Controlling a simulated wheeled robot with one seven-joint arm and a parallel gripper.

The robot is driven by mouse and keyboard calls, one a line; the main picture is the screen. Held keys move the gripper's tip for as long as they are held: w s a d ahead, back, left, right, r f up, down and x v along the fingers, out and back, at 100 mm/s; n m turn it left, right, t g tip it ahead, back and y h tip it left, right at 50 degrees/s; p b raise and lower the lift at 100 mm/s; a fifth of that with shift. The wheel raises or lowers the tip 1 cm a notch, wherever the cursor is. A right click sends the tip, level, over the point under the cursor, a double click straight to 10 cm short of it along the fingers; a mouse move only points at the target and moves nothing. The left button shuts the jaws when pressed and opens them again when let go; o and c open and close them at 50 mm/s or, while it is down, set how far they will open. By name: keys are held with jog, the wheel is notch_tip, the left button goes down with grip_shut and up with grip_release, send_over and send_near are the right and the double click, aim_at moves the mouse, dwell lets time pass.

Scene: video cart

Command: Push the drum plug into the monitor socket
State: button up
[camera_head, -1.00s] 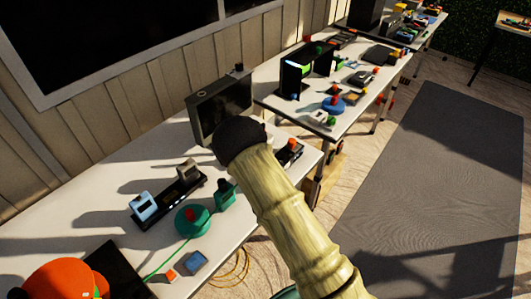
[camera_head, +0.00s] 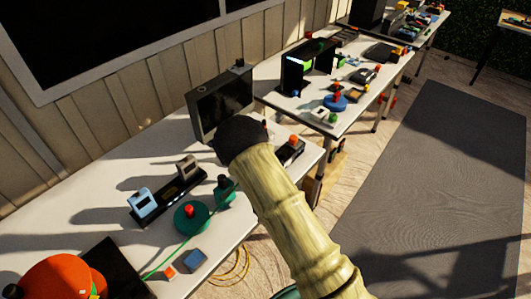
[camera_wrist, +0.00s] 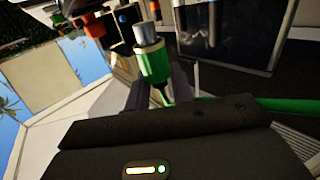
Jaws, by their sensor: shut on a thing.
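In the wrist view my gripper (camera_wrist: 157,90) is shut on the drum plug (camera_wrist: 152,63), a green body with a silver tip pointing up in the picture. A green cable (camera_wrist: 255,104) runs off to the right. The monitor (camera_wrist: 228,35), a dark box with a glossy front, stands beyond the plug to the right, apart from it. In the head view the monitor (camera_head: 221,103) stands on the near table behind my arm's dark joint; my gripper is hidden there. The green drum (camera_head: 190,216) with a red knob sits at the front left. I cannot make out the socket.
A black strip (camera_head: 165,205) with a light blue block and a grey block lies behind the drum. Small blue (camera_head: 195,259) and orange blocks lie by the table's front edge. An orange rounded thing (camera_head: 60,280) stands at lower left. A second cluttered table (camera_head: 270,84) adjoins beyond.

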jog(key=shift+f+b, duration=1.8)
jog(key=shift+f, duration=0.3)
jog(key=shift+r, duration=0.2)
jog(key=shift+r+p, duration=1.7)
jog(key=shift+r, duration=1.35)
jog(key=shift+b, duration=0.8)
dwell(0.4)
jog(key=shift+f+b, duration=1.1)
jog(key=shift+f, duration=0.1)
